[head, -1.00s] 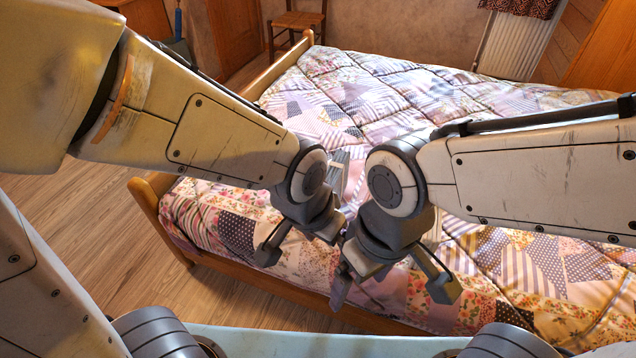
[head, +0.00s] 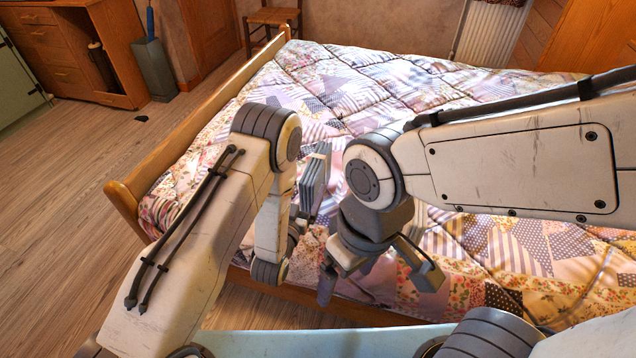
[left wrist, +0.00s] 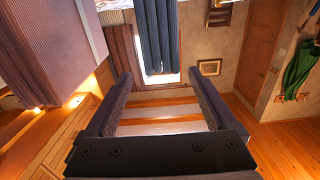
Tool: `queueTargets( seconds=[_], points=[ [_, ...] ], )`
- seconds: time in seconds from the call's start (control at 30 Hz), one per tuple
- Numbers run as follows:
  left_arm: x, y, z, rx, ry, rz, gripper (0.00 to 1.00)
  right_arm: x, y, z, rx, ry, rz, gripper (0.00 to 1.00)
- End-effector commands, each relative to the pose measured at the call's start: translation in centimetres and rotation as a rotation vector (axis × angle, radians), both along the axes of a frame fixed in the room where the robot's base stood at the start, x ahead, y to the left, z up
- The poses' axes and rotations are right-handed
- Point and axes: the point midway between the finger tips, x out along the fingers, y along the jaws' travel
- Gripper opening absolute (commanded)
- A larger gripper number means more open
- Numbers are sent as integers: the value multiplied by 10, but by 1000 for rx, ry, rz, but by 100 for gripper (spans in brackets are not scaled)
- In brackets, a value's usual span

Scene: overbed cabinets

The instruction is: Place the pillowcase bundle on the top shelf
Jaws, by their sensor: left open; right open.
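The pillowcase bundle (head: 315,178) is a grey layered stack with a pale band, on the bed between my two arms in the head view; my arm links partly cover it. My left arm bends down beside it on the left, and its fingers are hidden there. In the left wrist view my left gripper (left wrist: 162,82) is open with nothing between its fingers. My right gripper (head: 376,280) is open and empty, below and to the right of the bundle, over the bed's near edge. I cannot make out the top shelf.
The bed (head: 480,110) has a patchwork quilt and a wooden frame.

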Motion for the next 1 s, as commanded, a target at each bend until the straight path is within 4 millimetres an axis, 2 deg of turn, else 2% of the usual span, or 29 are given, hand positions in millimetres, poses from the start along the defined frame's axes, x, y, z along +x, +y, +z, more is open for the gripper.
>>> queueTargets(
  seconds=[0.03,0.13,0.4,0.63,0.8,1.0],
  points=[
    [-3,5,-11,-7,-5,3,90,0,0,-10,0,0,0,90],
    [0,7,-12,-16,-15,3,90,0,0,-12,0,0,0,90],
    [36,-6,-10,-18,-16,1,90,0,0,-14,0,0,0,90],
    [55,-11,-10,-18,-16,2,90,0,0,-16,0,0,0,90],
    [80,-18,-10,-17,-17,2,90,0,0,-20,0,0,0,90],
    [93,-23,-10,-16,-13,2,90,0,0,-21,0,0,0,90]
  ],
)
